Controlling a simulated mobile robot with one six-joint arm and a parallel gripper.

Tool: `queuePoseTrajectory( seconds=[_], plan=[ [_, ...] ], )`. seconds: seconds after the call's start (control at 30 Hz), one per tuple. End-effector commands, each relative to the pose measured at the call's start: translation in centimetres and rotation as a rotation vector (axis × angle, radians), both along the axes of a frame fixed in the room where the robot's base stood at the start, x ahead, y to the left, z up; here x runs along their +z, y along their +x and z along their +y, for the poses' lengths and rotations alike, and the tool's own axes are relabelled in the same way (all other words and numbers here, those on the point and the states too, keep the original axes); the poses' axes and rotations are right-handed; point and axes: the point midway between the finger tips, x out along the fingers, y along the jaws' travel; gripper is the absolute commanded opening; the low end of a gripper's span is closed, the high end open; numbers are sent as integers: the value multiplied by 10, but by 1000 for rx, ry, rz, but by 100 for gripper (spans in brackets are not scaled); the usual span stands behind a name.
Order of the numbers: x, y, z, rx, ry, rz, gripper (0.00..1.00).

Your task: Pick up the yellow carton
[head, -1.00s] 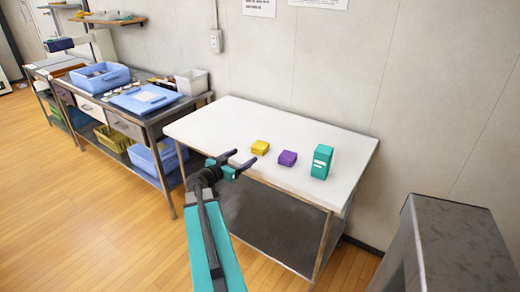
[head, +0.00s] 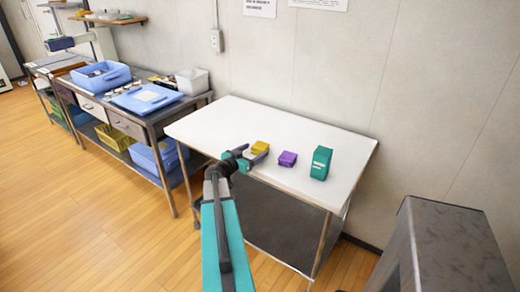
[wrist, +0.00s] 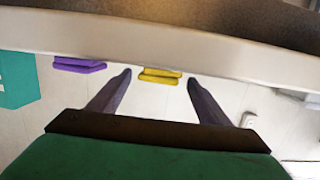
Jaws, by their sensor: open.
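My gripper (head: 254,153) is open and empty at the table's front edge, close in front of the yellow carton. One finger partly overlaps the carton's lower side in the head view. In the wrist view, which looks upside down, the yellow carton (wrist: 160,73) shows between the two spread fingertips, partly hidden by the table's edge band (wrist: 150,46). I see no contact between fingers and carton.
A purple carton (head: 287,158) stands just right of the yellow one, and a taller teal carton (head: 320,163) stands further right. Table space behind the cartons is clear. A metal workbench (head: 150,112) with blue bins stands at left. The wall is behind.

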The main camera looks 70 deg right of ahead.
Motion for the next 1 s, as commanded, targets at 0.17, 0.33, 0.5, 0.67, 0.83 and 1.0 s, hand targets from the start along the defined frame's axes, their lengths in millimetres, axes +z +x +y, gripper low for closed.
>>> queuePoseTrajectory(
  seconds=[0.17,0.33,0.5,0.67,0.83,1.0],
  plan=[
    [0,0,0,0,0,0,71],
    [1,-1,-3,-1,0,0,71],
    [1,-3,-15,-1,1,2,71],
    [-1,-7,-29,-2,1,1,71],
    [-4,-10,-43,-1,0,1,71],
    [-6,-13,-50,-1,0,0,71]
  ],
)
